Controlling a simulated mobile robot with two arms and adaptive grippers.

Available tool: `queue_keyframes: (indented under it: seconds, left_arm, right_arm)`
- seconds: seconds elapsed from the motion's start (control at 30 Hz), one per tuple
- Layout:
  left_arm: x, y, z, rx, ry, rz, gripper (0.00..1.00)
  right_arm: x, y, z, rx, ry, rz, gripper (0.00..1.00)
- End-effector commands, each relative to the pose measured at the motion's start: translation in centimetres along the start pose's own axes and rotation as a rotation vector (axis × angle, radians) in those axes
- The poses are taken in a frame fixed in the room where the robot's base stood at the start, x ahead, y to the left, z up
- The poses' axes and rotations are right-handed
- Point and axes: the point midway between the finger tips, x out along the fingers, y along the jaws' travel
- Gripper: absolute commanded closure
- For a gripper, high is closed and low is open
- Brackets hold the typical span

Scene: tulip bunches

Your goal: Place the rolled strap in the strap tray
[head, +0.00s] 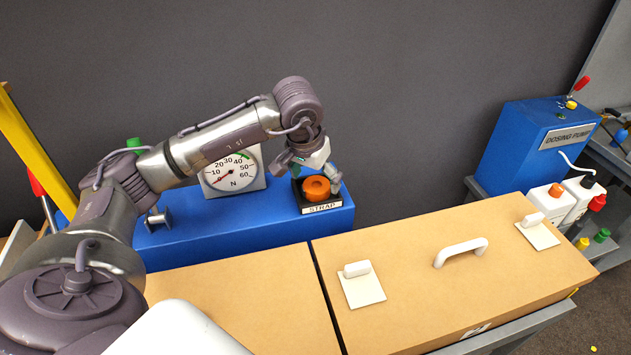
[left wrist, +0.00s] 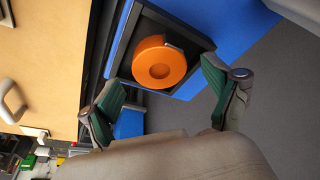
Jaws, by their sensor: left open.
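The rolled strap (head: 316,187) is an orange ring lying in the black strap tray (head: 299,200), which has a label reading STRAP. The tray sits on a blue box top behind the wooden lids. In the left wrist view the strap (left wrist: 142,66) lies flat inside the dark-walled tray (left wrist: 124,45). My left gripper (head: 307,172) is open just above the tray, its fingers apart from each other. In the left wrist view the open fingers (left wrist: 163,92) show beside and below the strap, with nothing between them. My right gripper is not in view.
A dial gauge (head: 233,172) stands on the blue box (head: 240,222) left of the tray. A wooden lid (head: 420,260) with a white handle (head: 460,252) lies in front. A blue dosing pump (head: 515,140) stands at the right.

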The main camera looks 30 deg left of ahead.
Motion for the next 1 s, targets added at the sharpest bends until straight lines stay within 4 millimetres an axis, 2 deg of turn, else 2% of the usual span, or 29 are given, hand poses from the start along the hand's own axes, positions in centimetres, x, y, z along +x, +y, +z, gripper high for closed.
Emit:
queue_keyframes:
  seconds: [0.3,0.5,0.7,1.0]
  left_arm:
    - [-6.7,0.0,-0.1,0.001,0.006,-0.001,0.11]
    - [-9.7,0.0,0.0,-0.001,0.003,0.0,0.11]
    - [-10.7,0.0,0.0,0.001,0.0,-0.001,0.11]
    - [-10.7,0.0,0.0,0.0,0.0,-0.001,0.11]
  right_arm:
    - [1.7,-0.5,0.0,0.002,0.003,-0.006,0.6]
    - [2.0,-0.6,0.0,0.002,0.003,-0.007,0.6]
    - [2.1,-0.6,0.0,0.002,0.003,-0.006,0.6]
    - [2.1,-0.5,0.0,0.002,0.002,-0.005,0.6]
